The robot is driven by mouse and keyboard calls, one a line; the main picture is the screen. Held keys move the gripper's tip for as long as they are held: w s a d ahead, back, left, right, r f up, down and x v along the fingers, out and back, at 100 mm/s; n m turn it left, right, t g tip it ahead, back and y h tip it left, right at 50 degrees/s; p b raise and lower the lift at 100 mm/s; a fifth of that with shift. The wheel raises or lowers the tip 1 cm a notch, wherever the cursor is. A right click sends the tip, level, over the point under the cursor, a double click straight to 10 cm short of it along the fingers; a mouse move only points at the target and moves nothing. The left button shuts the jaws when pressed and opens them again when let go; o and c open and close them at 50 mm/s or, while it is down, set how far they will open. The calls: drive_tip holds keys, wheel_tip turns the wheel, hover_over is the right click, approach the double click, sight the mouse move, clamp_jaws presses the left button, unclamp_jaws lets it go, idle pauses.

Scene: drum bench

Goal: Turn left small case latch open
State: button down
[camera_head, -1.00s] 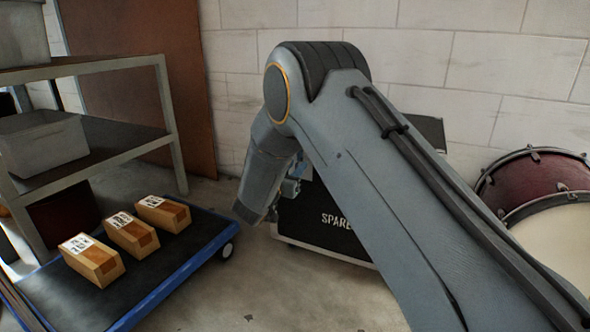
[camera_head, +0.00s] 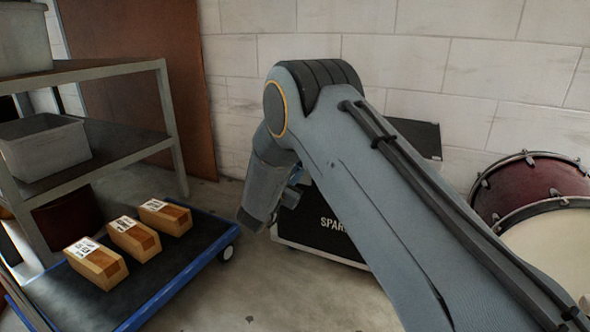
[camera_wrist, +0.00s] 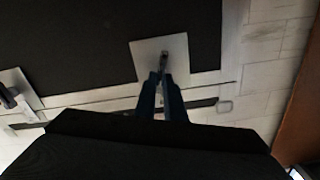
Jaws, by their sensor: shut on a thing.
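The small case (camera_head: 312,235) is black with pale edges and part of the lettering "SPAR" showing. It stands on the floor, much of it hidden behind my arm. In the wrist view, its dark face (camera_wrist: 70,45) carries a pale square latch plate (camera_wrist: 150,48). The small grey latch (camera_wrist: 163,60) sits on that plate, between the tips of my gripper (camera_wrist: 162,76), which is shut on it. A second plate with a dark latch (camera_wrist: 8,97) shows at the left edge of the wrist view. In the head view the fingertips are hidden behind my arm.
A blue-edged cart (camera_head: 185,285) with several cartons (camera_head: 135,238) stands left of the case. A grey shelf (camera_head: 95,155) holds bins. A red drum (camera_head: 530,187) is at the right. Bare floor (camera_head: 290,295) lies in front of the case.

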drive_tip(key=shift+s+d+f+m+p, duration=0.1)
drive_tip(key=shift+d+f+m+p, duration=0.2)
drive_tip(key=shift+m+p, duration=1.4)
drive_tip(key=shift+s+d+f+m+p, duration=0.1)
drive_tip(key=shift+f+m+p, duration=0.3)
drive_tip(key=shift+m, duration=2.55)
drive_tip(key=shift+s+d+f+m+p, duration=0.1)
drive_tip(key=shift+d+f+m+p, duration=0.15)
drive_tip(key=shift+m+p, duration=1.45)
drive_tip(key=shift+f+m+b, duration=0.1)
drive_tip(key=shift+m+b, duration=0.5)
drive_tip(key=shift+m, duration=0.35)
drive_tip(key=shift+a, duration=0.1)
drive_tip(key=c, duration=1.8)
unclamp_jaws()
drive_tip(key=shift+c, duration=0.2)
drive_tip(key=p+v, duration=0.2)
drive_tip(key=v, duration=0.5)
drive_tip(key=shift+s, duration=0.35)
